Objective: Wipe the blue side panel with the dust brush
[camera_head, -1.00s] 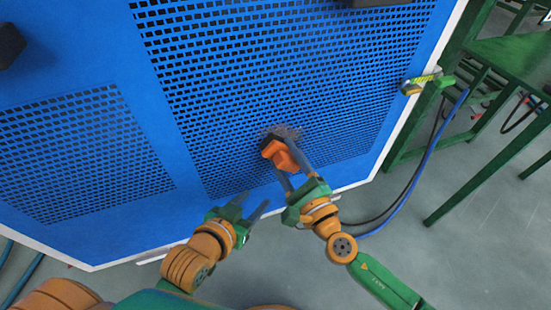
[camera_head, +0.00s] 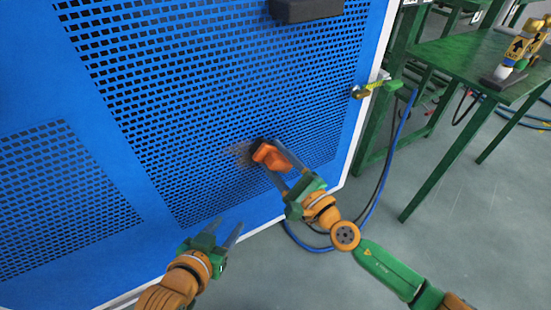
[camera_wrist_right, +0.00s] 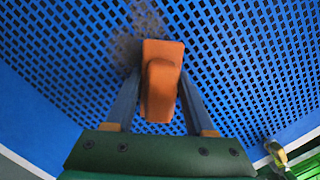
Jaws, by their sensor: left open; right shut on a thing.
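The blue side panel (camera_head: 190,100) with its perforated grille fills the left and middle of the head view. A dark grey-brown dust patch (camera_head: 238,152) shows on the grille beside the brush; it also shows in the right wrist view (camera_wrist_right: 128,45). My right gripper (camera_head: 279,160) is shut on the orange handle of the dust brush (camera_head: 270,155). The brush head is against or very close to the grille, at the right edge of the dust; exact contact cannot be told. My left gripper (camera_head: 228,232) is open and empty, low in front of the panel.
A yellow-green valve fitting (camera_head: 372,88) with a blue hose (camera_head: 403,135) sticks out at the panel's right edge. A black handle block (camera_head: 305,10) is at the top. A green table (camera_head: 470,65) stands at the right, with clear grey floor in front.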

